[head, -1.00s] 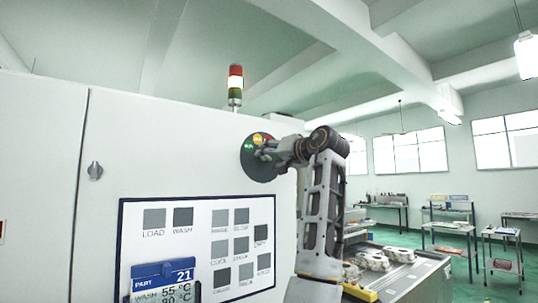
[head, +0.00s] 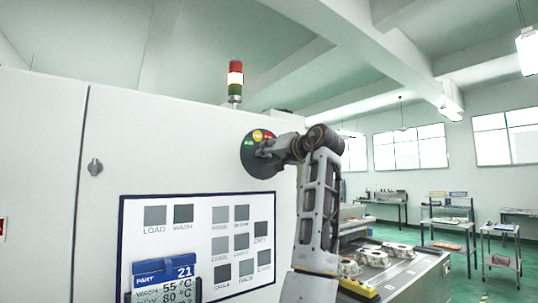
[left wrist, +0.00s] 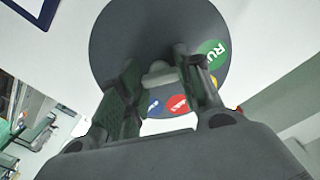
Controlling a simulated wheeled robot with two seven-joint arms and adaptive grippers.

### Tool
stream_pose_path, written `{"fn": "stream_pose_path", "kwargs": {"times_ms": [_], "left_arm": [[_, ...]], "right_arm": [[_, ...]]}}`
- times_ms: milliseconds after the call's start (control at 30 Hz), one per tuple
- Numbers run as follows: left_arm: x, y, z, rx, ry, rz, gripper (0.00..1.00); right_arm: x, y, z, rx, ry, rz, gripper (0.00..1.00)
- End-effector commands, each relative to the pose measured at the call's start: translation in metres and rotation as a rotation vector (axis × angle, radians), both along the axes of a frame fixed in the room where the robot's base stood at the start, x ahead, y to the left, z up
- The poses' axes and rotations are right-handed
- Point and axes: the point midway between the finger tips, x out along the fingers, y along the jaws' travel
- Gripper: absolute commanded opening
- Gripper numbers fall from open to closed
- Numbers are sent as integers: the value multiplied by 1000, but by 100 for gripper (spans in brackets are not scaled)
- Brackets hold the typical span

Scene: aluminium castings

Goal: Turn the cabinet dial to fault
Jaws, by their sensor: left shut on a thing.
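The cabinet dial is a dark round plate (head: 248,162) on the white cabinet front. In the head view a green and a yellow label show at its top. In the left wrist view the plate (left wrist: 125,35) carries a green label reading "RU..." at right, part of a yellow one, and red and blue ones low down. My left gripper (head: 266,151) is at the dial. Its two fingers (left wrist: 155,85) are shut on the grey dial knob (left wrist: 158,72). Which label the knob points to cannot be told. My right gripper is not in view.
The white cabinet (head: 150,140) has a small latch (head: 95,166) at left. A framed board (head: 200,205) with grey squares and a blue part card (head: 165,270) is below the dial. A bench with castings (head: 400,250) stands at right. A signal lamp (head: 235,80) stands on top.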

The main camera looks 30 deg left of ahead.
Motion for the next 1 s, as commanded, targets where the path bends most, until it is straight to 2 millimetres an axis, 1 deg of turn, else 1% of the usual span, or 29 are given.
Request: {"fn": "stream_pose_path", "kwargs": {"times_ms": [233,467,667,1000], "left_arm": [[0,0,0,11,28,0,11],[0,0,0,45,109,0,11],[0,0,0,93,227,1,11],[0,0,0,196,473,0,11]], "right_arm": [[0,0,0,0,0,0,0],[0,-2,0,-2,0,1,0],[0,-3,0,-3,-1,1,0],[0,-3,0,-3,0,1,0]]}}
